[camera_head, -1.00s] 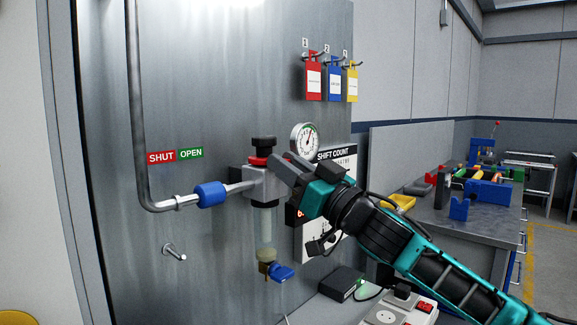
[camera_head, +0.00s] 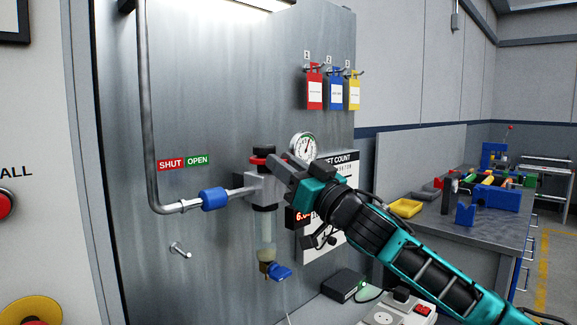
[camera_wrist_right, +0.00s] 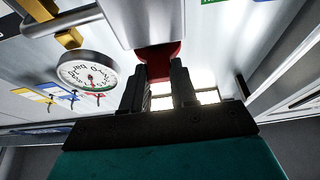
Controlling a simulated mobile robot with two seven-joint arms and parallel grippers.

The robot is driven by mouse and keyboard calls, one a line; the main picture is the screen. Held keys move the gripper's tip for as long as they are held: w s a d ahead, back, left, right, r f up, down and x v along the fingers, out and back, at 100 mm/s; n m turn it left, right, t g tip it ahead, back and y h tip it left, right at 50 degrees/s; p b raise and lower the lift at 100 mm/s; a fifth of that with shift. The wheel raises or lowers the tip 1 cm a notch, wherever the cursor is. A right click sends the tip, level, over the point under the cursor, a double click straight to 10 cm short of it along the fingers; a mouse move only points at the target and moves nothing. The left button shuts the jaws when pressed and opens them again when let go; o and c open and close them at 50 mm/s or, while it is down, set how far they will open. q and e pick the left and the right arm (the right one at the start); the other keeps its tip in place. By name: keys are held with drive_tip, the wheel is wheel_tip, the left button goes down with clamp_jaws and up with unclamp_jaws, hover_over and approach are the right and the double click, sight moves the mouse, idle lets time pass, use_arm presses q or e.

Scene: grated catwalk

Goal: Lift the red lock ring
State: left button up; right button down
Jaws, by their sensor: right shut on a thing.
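The red lock ring (camera_head: 259,160) sits just under the black knob (camera_head: 263,150) at the top of the grey regulator body (camera_head: 262,186) on the steel panel. My right gripper (camera_head: 275,160) reaches in from the right, its fingertips at the ring. In the right wrist view, the red ring (camera_wrist_right: 158,62) lies at the tips of the dark fingers of my right gripper (camera_wrist_right: 160,75), which are shut on it. The fingers and the body hide part of the ring. My left gripper is in neither current view.
A pressure gauge (camera_head: 304,149) is close behind the gripper. A pipe with a blue collar (camera_head: 214,199) joins the body from the left. A bowl with a blue valve (camera_head: 279,272) hangs below. Red, blue and yellow tags (camera_head: 336,88) hang at upper right; a workbench (camera_head: 440,229) stands right.

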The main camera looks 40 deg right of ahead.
drive_tip(key=c, duration=1.2)
unclamp_jaws()
drive_tip(key=shift+d+r, duration=0.1)
drive_tip(key=shift+r, duration=0.35)
drive_tip(key=o, duration=0.3)
drive_tip(key=shift+f, duration=0.2)
drive_tip(key=shift+b+v, duration=1)
drive_tip(key=shift+v, duration=5.4)
